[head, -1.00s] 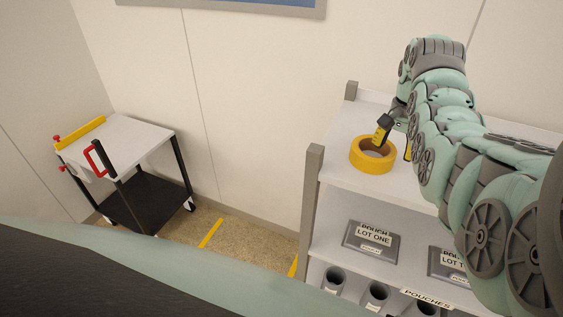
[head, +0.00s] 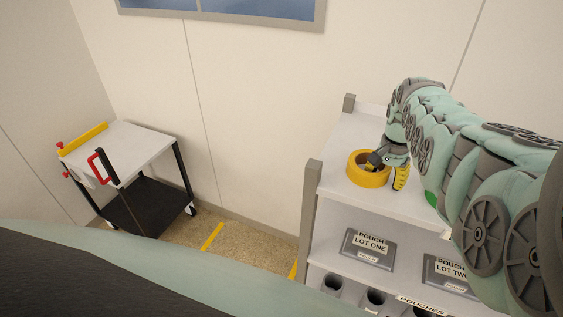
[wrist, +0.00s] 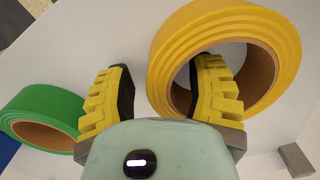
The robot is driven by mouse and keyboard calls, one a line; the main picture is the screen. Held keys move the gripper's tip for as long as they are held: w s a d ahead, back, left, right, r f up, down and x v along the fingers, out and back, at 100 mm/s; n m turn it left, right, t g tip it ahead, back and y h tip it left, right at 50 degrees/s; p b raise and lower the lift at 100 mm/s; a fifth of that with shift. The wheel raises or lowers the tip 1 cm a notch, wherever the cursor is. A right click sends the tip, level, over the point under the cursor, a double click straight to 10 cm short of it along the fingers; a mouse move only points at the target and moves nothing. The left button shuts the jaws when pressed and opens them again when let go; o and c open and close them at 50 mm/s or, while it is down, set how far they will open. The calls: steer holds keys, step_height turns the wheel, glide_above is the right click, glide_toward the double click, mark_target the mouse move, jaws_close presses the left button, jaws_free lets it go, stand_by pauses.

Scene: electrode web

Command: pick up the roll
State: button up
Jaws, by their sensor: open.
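A yellow roll (head: 360,178) lies flat on the top shelf of the rack, near its left end. My gripper (head: 388,172) is over its right side in the head view. In the wrist view my gripper (wrist: 163,65) is open, with one finger at the hole of the yellow roll (wrist: 220,25) and the other outside it. The roll's wall lies between the fingers, and they do not look closed on it. A green roll (wrist: 45,105) lies beyond the outer finger. In the head view only a sliver of the green roll (head: 432,199) shows beside my arm.
The rack's grey corner post (head: 310,205) stands left of the yellow roll. Grey pouch boxes (head: 368,246) sit on the shelf below. A cart (head: 135,150) with a red handle stands at the left. The floor between is clear.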

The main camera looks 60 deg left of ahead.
steer(key=shift+o, duration=0.3)
steer(key=shift+a, duration=0.1)
jaws_close()
